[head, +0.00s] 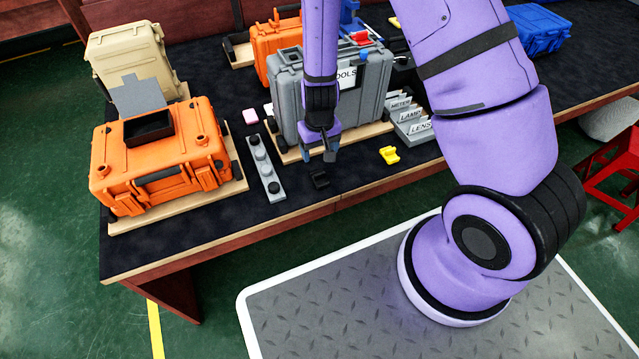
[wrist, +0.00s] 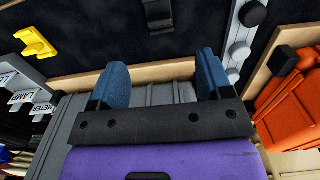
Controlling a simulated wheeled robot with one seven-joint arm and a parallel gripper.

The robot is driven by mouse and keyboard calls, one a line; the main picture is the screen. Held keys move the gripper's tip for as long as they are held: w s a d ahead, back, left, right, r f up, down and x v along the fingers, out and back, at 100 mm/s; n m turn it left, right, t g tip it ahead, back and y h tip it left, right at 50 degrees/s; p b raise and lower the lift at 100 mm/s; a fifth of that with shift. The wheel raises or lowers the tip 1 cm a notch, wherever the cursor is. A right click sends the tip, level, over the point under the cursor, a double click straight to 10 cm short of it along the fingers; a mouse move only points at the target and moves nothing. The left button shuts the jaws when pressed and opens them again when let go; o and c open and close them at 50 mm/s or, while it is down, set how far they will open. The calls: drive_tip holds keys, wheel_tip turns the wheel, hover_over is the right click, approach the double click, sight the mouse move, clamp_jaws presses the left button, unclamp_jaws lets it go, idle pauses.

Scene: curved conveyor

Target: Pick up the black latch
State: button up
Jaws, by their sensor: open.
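The black latch (head: 319,178) is a small dark piece lying on the black table top near the front edge, in front of the grey case. In the wrist view the black latch (wrist: 158,14) shows at the top centre, partly cut by the frame edge. My gripper (head: 318,154) is just behind the latch in the head view, beside the grey case's front. In the wrist view my gripper (wrist: 163,75) has its two blue fingers spread apart, with nothing between them. The latch lies beyond the fingertips, apart from them.
The grey case (head: 287,92) stands on a wooden board close to my gripper. A yellow latch (head: 389,155) lies to the right. A grey strip with dark knobs (head: 264,168) and an orange case (head: 160,158) are to the left. Label cards (head: 415,126) stand behind the yellow latch.

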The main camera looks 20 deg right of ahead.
sight(320, 174)
drive_tip(key=shift+f, duration=5.5)
drive_tip(key=shift+c, duration=0.2)
drive_tip(key=c, duration=1)
